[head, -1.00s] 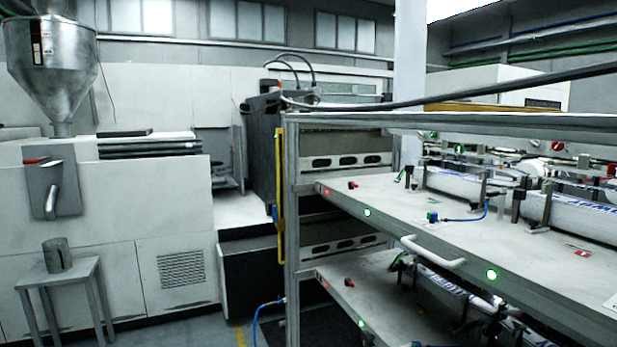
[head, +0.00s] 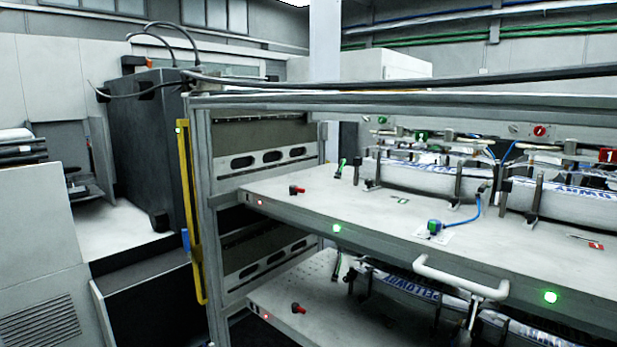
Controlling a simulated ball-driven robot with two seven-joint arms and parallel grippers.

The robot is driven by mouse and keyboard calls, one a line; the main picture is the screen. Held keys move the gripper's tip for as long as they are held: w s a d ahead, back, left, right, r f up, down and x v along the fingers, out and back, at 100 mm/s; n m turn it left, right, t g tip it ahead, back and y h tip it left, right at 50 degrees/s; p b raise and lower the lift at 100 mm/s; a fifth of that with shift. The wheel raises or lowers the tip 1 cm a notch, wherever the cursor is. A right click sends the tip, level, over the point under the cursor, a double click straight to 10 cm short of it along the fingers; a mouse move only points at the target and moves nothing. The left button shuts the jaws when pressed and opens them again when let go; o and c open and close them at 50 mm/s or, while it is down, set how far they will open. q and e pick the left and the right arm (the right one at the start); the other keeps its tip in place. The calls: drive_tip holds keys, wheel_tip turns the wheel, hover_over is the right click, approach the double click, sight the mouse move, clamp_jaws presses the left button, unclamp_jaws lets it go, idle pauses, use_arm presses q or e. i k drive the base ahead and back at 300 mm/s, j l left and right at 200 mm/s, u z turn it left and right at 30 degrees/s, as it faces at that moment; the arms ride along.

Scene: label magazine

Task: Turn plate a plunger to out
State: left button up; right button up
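An upper plate (head: 380,235) and a lower plate (head: 270,312) are in the metal rack in the head view. A small red and black knob (head: 297,190) stands near the left end of the upper plate. A similar red and black knob (head: 298,308) is on the lower plate. Each may be a plunger; I cannot read which plate is plate a, nor tell their in or out positions. The upper plate has a white front handle (head: 460,278). Neither of my grippers shows.
The rack's left post (head: 205,220) has a yellow bar (head: 192,210) beside it. Wrapped label rolls (head: 425,175) sit in holders on the upper plate. A blue cable runs from a green-topped connector (head: 434,227). Green lights (head: 551,297) glow on the front edge. A dark machine (head: 150,140) stands behind left.

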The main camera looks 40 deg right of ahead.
sight(293, 189)
drive_tip(key=i+z, duration=0.2)
drive_tip(key=z, duration=0.15)
drive_tip(key=i+z, duration=0.2)
drive_tip(key=z, duration=0.2)
drive_tip(key=i+j+z, duration=0.15)
drive_tip(key=z, duration=0.2)
drive_tip(key=i+j, duration=0.05)
